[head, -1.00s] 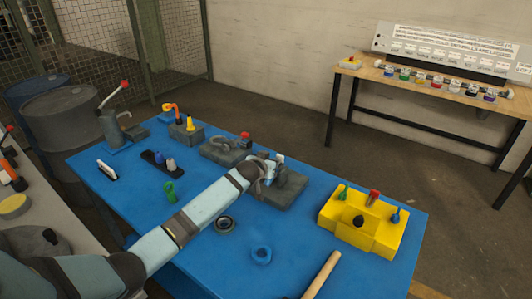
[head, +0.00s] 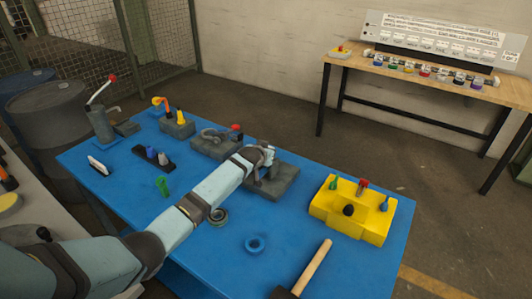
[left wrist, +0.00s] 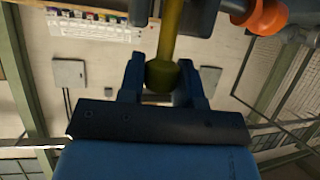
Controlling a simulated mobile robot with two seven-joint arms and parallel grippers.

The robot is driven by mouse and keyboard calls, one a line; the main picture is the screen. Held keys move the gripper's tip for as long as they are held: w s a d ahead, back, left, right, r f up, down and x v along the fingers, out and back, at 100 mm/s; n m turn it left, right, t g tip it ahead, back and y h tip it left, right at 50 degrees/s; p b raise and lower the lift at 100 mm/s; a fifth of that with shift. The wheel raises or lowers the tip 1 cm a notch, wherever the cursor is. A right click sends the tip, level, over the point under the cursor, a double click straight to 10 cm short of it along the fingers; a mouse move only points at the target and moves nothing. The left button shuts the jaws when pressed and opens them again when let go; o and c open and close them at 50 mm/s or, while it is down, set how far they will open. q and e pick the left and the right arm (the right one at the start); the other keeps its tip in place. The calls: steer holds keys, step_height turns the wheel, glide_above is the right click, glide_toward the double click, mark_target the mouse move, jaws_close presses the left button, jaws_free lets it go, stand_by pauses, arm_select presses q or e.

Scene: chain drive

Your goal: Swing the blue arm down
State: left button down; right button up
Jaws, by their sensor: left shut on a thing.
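My left gripper (head: 266,152) is over the grey block (head: 276,183) near the back middle of the blue table. Its jaws are small and partly hidden by my arm there. In the left wrist view my left gripper (left wrist: 161,80) is shut on the rounded end of a yellow-green rod (left wrist: 170,38). A dark blue bar (left wrist: 195,15) is beside the rod at the top. I cannot tell for sure whether this bar is the blue arm; no blue arm shows clearly in the head view. My right gripper is not in view.
A yellow block (head: 350,213) with coloured pegs stands at the table's right. A red-tipped lever (head: 102,90) stands at the far left.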

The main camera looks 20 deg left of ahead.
arm_select(q)
steer(key=shift+r, duration=0.15)
steer(key=c, duration=1.1)
jaws_free()
steer(key=shift+w, duration=0.1)
steer(key=shift+o, duration=1.3)
steer(key=shift+f, duration=0.2)
steer(key=shift+s+r, duration=0.2)
steer(key=shift+s, duration=0.2)
steer(key=v, duration=1.2)
steer(key=shift+s+r+b, duration=0.25)
steer(key=shift+s+b, duration=0.1)
